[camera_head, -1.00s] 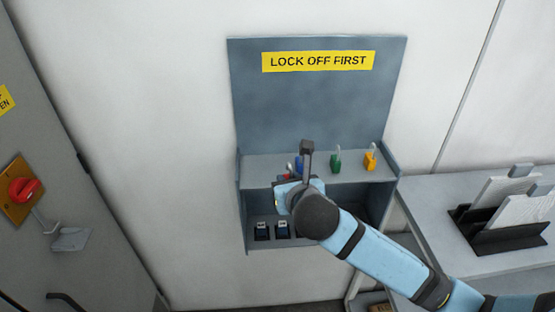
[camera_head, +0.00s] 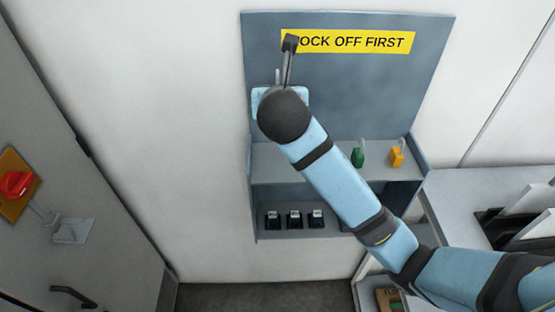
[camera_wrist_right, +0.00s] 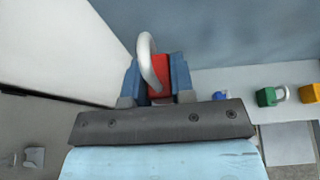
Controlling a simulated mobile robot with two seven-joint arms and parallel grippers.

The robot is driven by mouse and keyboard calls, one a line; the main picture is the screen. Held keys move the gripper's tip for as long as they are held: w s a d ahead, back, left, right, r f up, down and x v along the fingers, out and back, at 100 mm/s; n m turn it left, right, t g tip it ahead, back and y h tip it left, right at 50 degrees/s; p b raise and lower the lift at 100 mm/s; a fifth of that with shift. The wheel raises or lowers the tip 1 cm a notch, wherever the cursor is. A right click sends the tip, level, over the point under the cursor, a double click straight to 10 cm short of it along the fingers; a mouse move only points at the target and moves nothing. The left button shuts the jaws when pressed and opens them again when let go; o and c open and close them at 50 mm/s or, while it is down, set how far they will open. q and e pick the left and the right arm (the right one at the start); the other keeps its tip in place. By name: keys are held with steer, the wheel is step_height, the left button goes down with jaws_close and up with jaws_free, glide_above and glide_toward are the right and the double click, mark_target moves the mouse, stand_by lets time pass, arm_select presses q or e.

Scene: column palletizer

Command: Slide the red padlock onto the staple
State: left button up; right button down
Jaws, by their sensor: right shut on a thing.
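The red padlock (camera_wrist_right: 163,70) is between the two blue fingers of my right gripper (camera_wrist_right: 156,78) in the right wrist view, its silver shackle pointing up. The gripper is shut on it, held above the shelf in front of the back panel. In the head view my wrist hides the padlock's body. The staple (camera_head: 50,218) is at the far left, beside a grey plate (camera_head: 73,231) on the cabinet, below and left of my gripper and well apart from it. My left gripper is not in view.
Green (camera_head: 358,157) and yellow (camera_head: 396,156) padlocks stand on the shelf (camera_head: 330,152); a blue one (camera_wrist_right: 220,96) shows in the wrist view. A red rotary switch (camera_head: 17,184) and a handle (camera_head: 72,299) are on the cabinet. White wall lies between cabinet and lockout board.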

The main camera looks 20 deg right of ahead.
glide_above(278, 166)
step_height(278, 166, down, 13)
steer(key=shift+w+f+p, duration=0.1)
steer(key=shift+f+p, duration=0.1)
steer(key=shift+p, duration=0.15)
step_height(278, 166, down, 3)
steer(key=shift+f, duration=0.55)
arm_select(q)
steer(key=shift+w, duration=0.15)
arm_select(e)
steer(key=c, duration=1.1)
jaws_free()
steer(key=shift+f, duration=0.15)
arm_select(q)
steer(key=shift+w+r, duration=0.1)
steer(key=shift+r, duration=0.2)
arm_select(e)
steer(key=shift+o, duration=0.7)
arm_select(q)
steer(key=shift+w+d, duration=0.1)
arm_select(e)
steer(key=shift+f, duration=0.1)
